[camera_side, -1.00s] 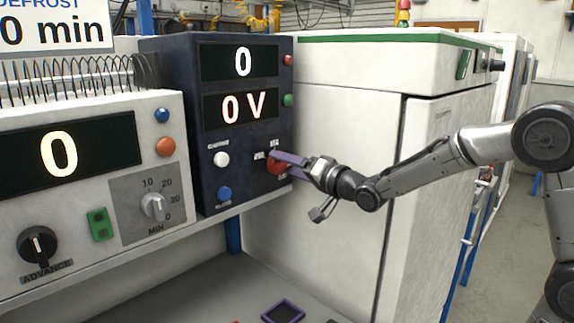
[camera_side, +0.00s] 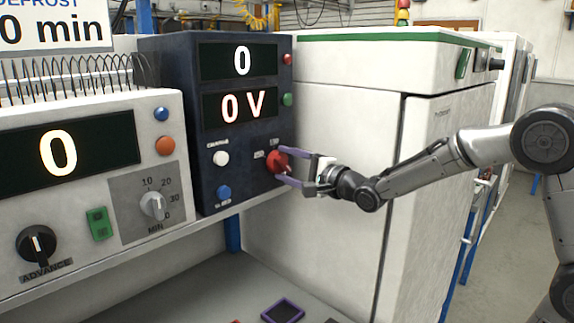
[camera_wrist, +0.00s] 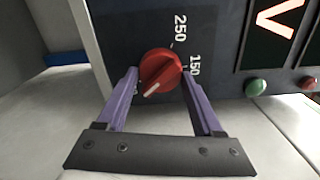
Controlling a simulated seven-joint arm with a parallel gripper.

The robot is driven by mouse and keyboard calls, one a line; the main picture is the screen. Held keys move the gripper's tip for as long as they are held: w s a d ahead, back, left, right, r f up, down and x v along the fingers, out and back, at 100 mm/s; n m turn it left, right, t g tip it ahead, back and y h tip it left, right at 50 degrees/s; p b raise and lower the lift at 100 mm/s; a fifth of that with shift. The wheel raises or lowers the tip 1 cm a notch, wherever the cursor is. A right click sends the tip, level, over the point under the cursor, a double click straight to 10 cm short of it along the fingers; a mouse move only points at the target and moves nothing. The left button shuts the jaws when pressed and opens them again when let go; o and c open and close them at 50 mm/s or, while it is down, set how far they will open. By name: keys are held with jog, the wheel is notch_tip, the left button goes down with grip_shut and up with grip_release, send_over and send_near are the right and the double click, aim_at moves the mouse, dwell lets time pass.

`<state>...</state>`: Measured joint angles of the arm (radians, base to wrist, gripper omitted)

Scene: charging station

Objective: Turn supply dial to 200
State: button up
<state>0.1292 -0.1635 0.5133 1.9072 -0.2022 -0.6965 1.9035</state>
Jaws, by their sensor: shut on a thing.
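The red supply dial (camera_side: 277,161) is on the lower right front of the dark blue supply box (camera_side: 243,140). My gripper (camera_side: 276,163) reaches it from the right, with one purple finger above the other. In the wrist view, the fingers of my gripper (camera_wrist: 159,73) stand on both sides of the dial (camera_wrist: 160,70) and are shut on it. The dial's white mark points to the lower left there. The labels 250 and 150 show beside it; a 200 label is not visible. The supply's lower display (camera_side: 240,106) reads 0 V.
A white (camera_side: 221,159) and a blue button (camera_side: 224,192) are left of the dial. Red (camera_side: 288,59) and green (camera_side: 288,100) buttons are above it. A defrost unit (camera_side: 80,190) with its own knobs stands left. A white cabinet (camera_side: 340,200) stands behind my gripper.

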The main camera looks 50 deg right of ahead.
jog(key=shift+m, duration=0.9)
jog(key=o, duration=1.4)
jog(key=shift+c, duration=0.2)
jog(key=shift+s, duration=0.1)
jog(key=s, duration=1.3)
jog(key=shift+s, duration=0.35)
